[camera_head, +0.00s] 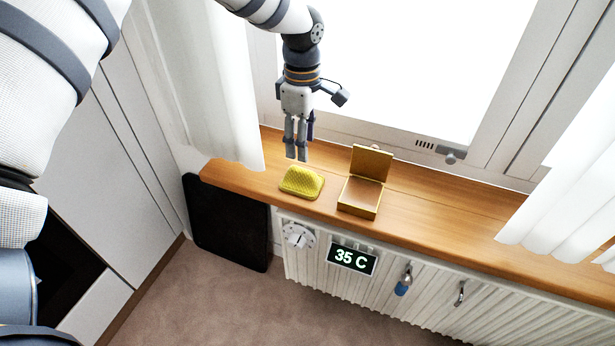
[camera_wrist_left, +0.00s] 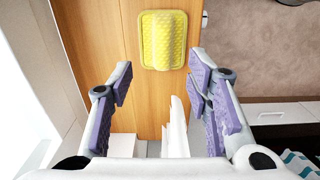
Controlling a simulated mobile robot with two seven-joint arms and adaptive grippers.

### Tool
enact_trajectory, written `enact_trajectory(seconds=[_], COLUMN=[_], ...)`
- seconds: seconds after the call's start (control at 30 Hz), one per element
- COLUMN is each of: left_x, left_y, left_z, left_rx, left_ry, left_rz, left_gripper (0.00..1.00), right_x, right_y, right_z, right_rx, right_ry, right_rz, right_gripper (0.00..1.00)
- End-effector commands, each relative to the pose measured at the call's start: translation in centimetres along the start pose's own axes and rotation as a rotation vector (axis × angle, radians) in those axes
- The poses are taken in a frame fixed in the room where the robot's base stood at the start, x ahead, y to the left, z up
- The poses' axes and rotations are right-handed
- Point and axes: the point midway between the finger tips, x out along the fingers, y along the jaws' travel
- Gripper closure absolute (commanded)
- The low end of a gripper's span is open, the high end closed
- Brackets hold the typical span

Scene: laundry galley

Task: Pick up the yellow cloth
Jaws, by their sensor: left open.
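The yellow cloth (camera_head: 302,182) lies on the wooden sill, folded or humped along its middle with a textured surface. It also shows at the top middle of the left wrist view (camera_wrist_left: 163,40). My left gripper (camera_head: 296,158) points down just above and behind the cloth in the head view, apart from it. In the left wrist view its fingers (camera_wrist_left: 165,98) are spread wide with nothing between them, and the cloth lies beyond the fingertips. My right gripper is not in view.
An open golden box (camera_head: 359,197) with its lid up stands right of the cloth. White curtains (camera_head: 205,80) hang at left and right. The window is behind the wooden sill (camera_head: 430,214). A radiator (camera_head: 433,295) with a 35 C display (camera_head: 352,258) is below.

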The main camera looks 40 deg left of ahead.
Motion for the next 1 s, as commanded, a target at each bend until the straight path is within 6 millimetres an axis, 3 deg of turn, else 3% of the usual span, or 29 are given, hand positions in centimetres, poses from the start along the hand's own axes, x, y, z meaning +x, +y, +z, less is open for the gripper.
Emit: enact_trajectory(seconds=[0.1,0.27,0.43,0.53,0.73,0.77,0.93,1.0], left_x=[2.8,4.8,8.2,9.1,9.1,9.1,9.1,9.1], left_y=[-0.1,-0.2,-0.5,-0.5,-0.4,-0.4,-0.4,-0.4], left_z=[0.0,-0.1,-0.4,-0.4,-0.3,-0.3,-0.3,-0.3], left_rx=[0.000,0.001,0.002,0.003,0.004,0.004,0.005,0.005], left_ry=[-0.001,-0.002,-0.003,-0.002,-0.002,-0.002,-0.002,-0.002], left_rz=[-0.004,-0.003,-0.003,-0.002,0.001,0.001,0.001,0.000], left_gripper=[0.55,0.55,0.55,0.55,0.55,0.57,0.96,1.00], right_x=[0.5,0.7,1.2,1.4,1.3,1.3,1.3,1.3], right_y=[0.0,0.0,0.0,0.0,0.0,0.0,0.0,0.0], right_z=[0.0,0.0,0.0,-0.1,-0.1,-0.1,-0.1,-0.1], right_rx=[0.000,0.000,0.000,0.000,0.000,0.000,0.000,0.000], right_ry=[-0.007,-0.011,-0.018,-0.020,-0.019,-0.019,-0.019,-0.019], right_rz=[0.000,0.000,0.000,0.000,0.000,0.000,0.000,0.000], right_gripper=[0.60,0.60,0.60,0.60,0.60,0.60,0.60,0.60])
